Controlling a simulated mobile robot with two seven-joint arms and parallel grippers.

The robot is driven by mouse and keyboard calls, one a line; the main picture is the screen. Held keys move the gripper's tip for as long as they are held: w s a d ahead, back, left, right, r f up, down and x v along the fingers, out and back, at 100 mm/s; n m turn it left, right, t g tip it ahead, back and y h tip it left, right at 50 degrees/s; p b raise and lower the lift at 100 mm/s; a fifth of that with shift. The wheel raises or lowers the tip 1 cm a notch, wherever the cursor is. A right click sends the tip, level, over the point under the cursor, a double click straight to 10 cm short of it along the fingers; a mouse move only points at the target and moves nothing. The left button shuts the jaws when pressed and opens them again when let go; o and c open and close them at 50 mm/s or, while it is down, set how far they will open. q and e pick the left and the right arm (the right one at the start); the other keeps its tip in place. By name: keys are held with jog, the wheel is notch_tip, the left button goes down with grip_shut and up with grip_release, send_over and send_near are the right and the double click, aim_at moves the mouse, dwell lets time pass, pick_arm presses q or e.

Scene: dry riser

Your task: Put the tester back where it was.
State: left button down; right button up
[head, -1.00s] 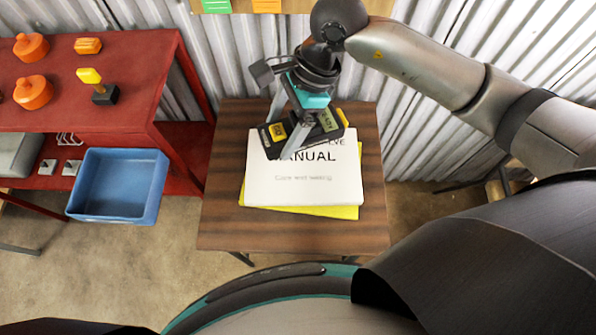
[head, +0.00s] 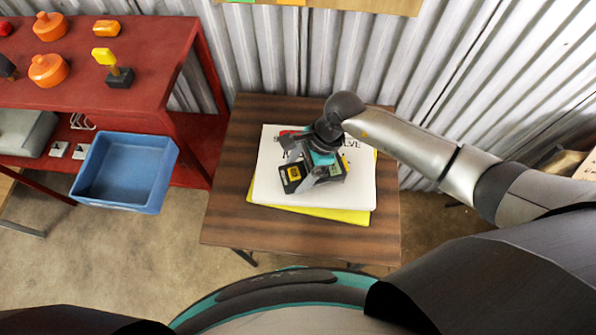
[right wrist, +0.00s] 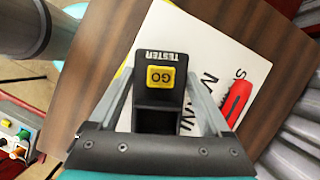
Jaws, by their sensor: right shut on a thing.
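The tester (head: 294,175) is a black device with a yellow GO label. My right gripper (head: 318,168) is shut on it and holds it over the white manual (head: 340,200) on the small table. In the right wrist view the tester (right wrist: 160,82) sits between the two fingers, its TESTER lettering upside down. I cannot tell whether its underside touches the manual. My left gripper is not in view.
A yellow folder (head: 315,213) lies under the manual on the brown wooden table (head: 225,210). A red tool (right wrist: 236,102) lies on the manual. A red shelf (head: 150,60) with a blue bin (head: 125,172) stands at the left. Corrugated wall is behind.

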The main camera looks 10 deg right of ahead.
jog(key=shift+f, duration=0.3)
jog(key=o, duration=1.5)
